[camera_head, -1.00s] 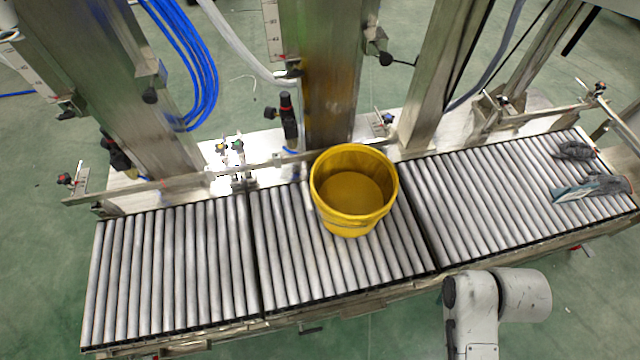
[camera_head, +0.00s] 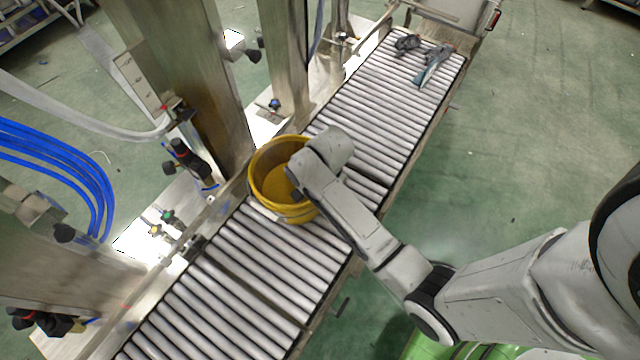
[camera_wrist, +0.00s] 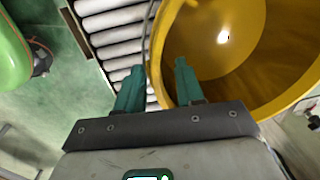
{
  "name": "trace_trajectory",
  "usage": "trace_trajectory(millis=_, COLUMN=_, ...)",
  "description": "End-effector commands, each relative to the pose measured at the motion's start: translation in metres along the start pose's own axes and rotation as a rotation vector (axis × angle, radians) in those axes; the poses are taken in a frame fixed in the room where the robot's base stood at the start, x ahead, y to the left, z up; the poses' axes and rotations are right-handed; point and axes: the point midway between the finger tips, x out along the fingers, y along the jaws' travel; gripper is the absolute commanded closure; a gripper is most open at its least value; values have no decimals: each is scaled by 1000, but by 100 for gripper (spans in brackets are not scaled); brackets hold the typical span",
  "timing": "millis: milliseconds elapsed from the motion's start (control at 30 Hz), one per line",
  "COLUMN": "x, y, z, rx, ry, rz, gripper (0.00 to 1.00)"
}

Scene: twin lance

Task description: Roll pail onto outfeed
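The yellow pail (camera_head: 268,170) stands upright and looks empty on the middle section of the roller conveyor (camera_head: 290,255). In the wrist view the pail (camera_wrist: 225,50) fills the upper right. My gripper (camera_wrist: 159,66) has its two teal fingers apart, with the pail's left rim and wall running between them. I cannot tell whether either finger touches the wall. In the head view my wrist covers the pail's right side and hides the fingers. Rollers run on from the pail both ways; which section is the outfeed is not marked.
Dark gloves (camera_head: 408,43) and a bluish item (camera_head: 432,65) lie at the conveyor's far end. Steel columns (camera_head: 185,75) and a side rail with knobs line the left side. The far rollers (camera_head: 375,115) between pail and gloves are clear. Green floor is open to the right.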

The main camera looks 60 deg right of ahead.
Motion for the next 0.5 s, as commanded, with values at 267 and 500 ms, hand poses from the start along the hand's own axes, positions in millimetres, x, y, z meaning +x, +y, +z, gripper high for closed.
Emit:
trace_trajectory(millis=267, x=44, y=1, z=0, rx=-1, ry=0, rz=2, gripper=63)
trace_trajectory(millis=500, x=55, y=0, z=0, rx=-1, ry=0, rz=0, gripper=63)
